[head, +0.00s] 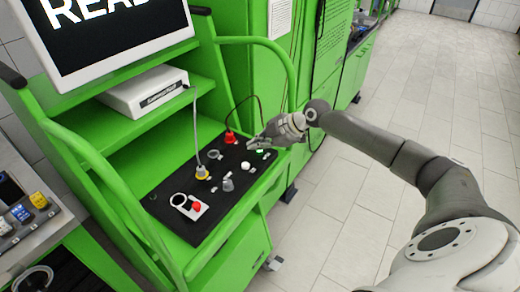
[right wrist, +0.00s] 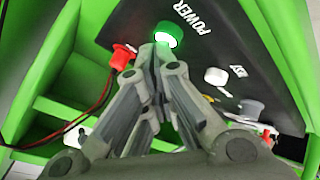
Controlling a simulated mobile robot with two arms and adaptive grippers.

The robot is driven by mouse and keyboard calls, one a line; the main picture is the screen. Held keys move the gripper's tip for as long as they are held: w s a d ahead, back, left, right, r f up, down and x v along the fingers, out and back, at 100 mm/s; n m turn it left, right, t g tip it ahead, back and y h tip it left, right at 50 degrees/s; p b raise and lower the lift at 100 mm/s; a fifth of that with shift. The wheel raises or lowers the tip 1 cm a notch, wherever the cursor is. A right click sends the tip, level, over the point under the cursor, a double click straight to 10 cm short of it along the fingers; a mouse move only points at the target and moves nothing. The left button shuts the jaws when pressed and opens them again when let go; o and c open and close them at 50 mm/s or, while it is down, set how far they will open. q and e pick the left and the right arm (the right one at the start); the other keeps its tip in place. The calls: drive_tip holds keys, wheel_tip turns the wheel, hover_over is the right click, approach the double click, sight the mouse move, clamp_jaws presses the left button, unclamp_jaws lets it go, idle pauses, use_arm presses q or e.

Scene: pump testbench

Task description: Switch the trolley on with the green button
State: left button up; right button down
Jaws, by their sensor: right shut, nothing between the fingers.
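The green button (right wrist: 166,36) shows in the right wrist view as a bright green cap with a pale top, beside the word POWER on the trolley's black panel (right wrist: 215,35). My right gripper (right wrist: 158,58) is shut and empty, its fingertips right at the near side of the button. I cannot tell whether they touch it. In the head view the right gripper (head: 256,142) is over the far right part of the black panel (head: 160,197), and the button is hard to make out there. The green trolley (head: 228,258) carries the panel. My left gripper is not in view.
A red plug (head: 230,138) and a yellow plug (head: 202,173) with cables stand on the panel. A red button (head: 196,206) sits near its front. A white box (head: 145,92) and a screen (head: 120,45) are above. Tiled floor (head: 440,120) is clear at right.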

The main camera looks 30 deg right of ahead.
sight(259, 153)
drive_tip(key=shift+r+p, duration=0.3)
drive_tip(key=shift+r, duration=0.35)
wheel_tip(259, 153, up, 6)
drive_tip(key=p, duration=0.4)
